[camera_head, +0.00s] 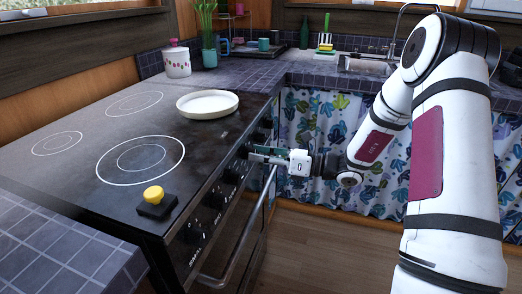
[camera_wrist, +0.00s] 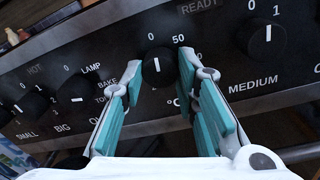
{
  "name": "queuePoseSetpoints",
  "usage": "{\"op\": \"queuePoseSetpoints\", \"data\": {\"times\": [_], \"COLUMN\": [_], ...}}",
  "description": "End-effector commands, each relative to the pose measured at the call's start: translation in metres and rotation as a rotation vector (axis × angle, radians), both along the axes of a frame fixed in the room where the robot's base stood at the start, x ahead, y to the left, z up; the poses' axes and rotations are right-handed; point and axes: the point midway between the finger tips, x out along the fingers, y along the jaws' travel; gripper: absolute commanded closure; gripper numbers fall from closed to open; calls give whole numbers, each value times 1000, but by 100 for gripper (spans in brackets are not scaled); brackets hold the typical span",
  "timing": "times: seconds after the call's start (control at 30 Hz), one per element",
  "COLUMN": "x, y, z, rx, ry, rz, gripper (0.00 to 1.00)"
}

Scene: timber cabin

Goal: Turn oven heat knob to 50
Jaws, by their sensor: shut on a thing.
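The oven heat knob (camera_wrist: 160,66) is a round black knob on the dark front panel, with "0", "50" and "°C" printed around it. Its white line stands nearly upright in the wrist view; I cannot tell exactly which value it marks. My gripper (camera_wrist: 158,70) has its teal-padded fingers on both sides of this knob, shut on it. In the head view my gripper (camera_head: 252,154) reaches the oven front (camera_head: 222,208) from the right, and the held knob is hard to make out there.
Neighbouring knobs sit close by, one marked "MEDIUM" (camera_wrist: 261,36) to the right and one by "LAMP" (camera_wrist: 77,97) to the left. The oven handle (camera_head: 243,245) runs below the panel. A white plate (camera_head: 207,103) and a yellow-topped black object (camera_head: 156,201) rest on the stove top.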

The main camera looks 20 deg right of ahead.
Motion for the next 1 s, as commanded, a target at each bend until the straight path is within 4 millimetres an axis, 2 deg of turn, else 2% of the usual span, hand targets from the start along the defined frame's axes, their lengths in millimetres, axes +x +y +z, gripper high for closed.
{"op": "queuePoseSetpoints", "data": {"times": [0.6,1.0], "x": [-1,-1], "y": [-1,-1], "z": [1,-1], "rx": [303,412], "ry": [421,570], "rz": [-3,-1], "gripper": [100,100]}}
